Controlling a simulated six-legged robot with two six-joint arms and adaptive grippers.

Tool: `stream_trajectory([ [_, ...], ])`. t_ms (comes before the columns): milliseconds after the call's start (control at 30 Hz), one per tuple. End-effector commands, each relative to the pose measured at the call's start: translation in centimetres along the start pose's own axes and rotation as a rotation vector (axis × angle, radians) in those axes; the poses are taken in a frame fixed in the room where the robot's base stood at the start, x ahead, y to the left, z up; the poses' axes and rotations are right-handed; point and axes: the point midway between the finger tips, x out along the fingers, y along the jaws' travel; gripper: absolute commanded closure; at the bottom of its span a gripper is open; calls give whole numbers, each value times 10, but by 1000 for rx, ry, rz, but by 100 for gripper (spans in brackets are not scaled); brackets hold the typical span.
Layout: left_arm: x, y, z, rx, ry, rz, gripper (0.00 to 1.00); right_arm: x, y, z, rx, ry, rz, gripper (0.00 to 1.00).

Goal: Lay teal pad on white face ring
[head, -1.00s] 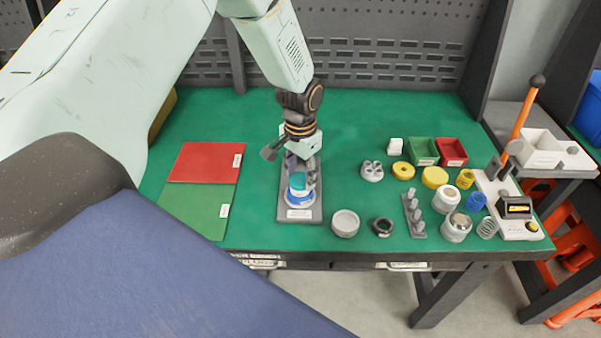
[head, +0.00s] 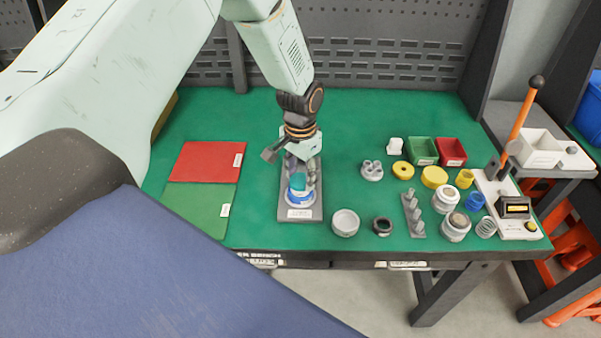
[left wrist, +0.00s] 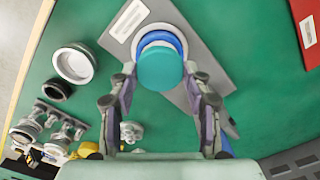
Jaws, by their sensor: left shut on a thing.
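The teal pad (head: 298,182) is a small round disc. In the left wrist view the teal pad (left wrist: 160,69) shows face-on between the fingertips. My left gripper (head: 304,176) is shut on it; its two fingers also show in the left wrist view (left wrist: 162,78). A blue ring (head: 298,195) and the white face ring (head: 300,203) stand on a grey plate (head: 287,213), just below the pad. In the left wrist view the pad partly covers the blue ring and white ring (left wrist: 159,35). I cannot tell whether the pad touches them. My right gripper is not in view.
A red mat (head: 207,161) and a green mat (head: 197,207) lie left of the plate. A grey cup (head: 345,222) and a dark ring (head: 382,226) are to its right. Beyond are several jars, rings, bins and a lever press (head: 515,205). The bench behind is clear.

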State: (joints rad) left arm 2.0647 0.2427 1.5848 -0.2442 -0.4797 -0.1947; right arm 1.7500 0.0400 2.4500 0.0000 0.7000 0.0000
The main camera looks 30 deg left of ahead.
Motion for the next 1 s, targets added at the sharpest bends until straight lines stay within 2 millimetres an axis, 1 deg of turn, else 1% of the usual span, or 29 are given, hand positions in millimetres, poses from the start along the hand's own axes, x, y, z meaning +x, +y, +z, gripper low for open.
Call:
stream_trajectory([
  [133,0,0,0,0,0,0,80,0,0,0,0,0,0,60],
  [167,0,0,0,0,0,0,50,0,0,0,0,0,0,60],
  [400,0,0,0,0,0,0,29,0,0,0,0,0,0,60],
  [467,0,0,0,0,0,0,25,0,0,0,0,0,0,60],
  [767,0,0,0,0,0,0,25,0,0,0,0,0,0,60],
  [867,-4,0,0,0,0,0,25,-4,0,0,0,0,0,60],
  [1000,-14,0,0,0,0,0,25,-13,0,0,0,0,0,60],
])
